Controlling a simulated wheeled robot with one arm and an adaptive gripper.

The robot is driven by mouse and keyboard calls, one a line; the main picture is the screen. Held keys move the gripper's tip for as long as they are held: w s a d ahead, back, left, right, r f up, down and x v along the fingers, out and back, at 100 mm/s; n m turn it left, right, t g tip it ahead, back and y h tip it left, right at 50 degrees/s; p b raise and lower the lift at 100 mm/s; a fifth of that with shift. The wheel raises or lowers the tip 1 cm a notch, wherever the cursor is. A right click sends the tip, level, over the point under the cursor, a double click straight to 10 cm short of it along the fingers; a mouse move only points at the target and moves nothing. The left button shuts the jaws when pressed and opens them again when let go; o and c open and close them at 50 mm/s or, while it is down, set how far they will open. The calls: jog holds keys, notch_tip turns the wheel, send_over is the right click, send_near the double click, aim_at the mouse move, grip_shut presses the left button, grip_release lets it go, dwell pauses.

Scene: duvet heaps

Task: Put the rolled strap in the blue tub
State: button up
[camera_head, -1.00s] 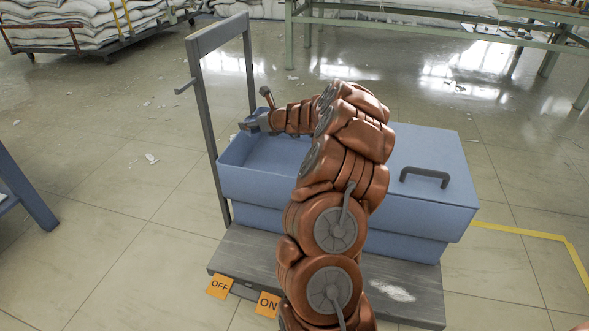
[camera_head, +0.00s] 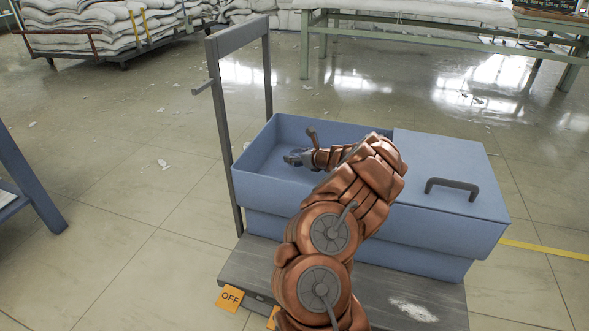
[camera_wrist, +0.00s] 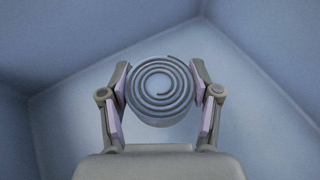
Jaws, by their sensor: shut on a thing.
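The rolled strap (camera_wrist: 160,92) is a grey spiral coil seen end-on in the wrist view. My gripper (camera_wrist: 161,95) is shut on it, with one pad against each side. In the head view my gripper (camera_head: 293,158) is inside the open left part of the blue tub (camera_head: 262,190), below the rim level. The strap cannot be made out in the head view. In the wrist view the tub's blue walls (camera_wrist: 70,50) surround the gripper, and a paler floor lies below the strap. I cannot tell whether the strap touches the floor.
A blue lid with a dark handle (camera_head: 452,190) covers the tub's right part. The tub stands on a grey platform cart (camera_head: 400,290) with an upright handle frame (camera_head: 222,130) at the left. A green table (camera_head: 420,25) and stacked duvets (camera_head: 100,30) stand behind.

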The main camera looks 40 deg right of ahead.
jog(key=shift+w+f+b, duration=0.1)
jog(key=shift+f+b, duration=0.6)
jog(key=shift+f, duration=1.05)
jog(key=shift+a+f, duration=0.1)
jog(key=shift+f, duration=0.5)
jog(key=o, duration=1.2)
jog(key=shift+r, duration=0.3)
jog(key=shift+p+v, duration=2.25)
jog(key=shift+v, duration=3.9)
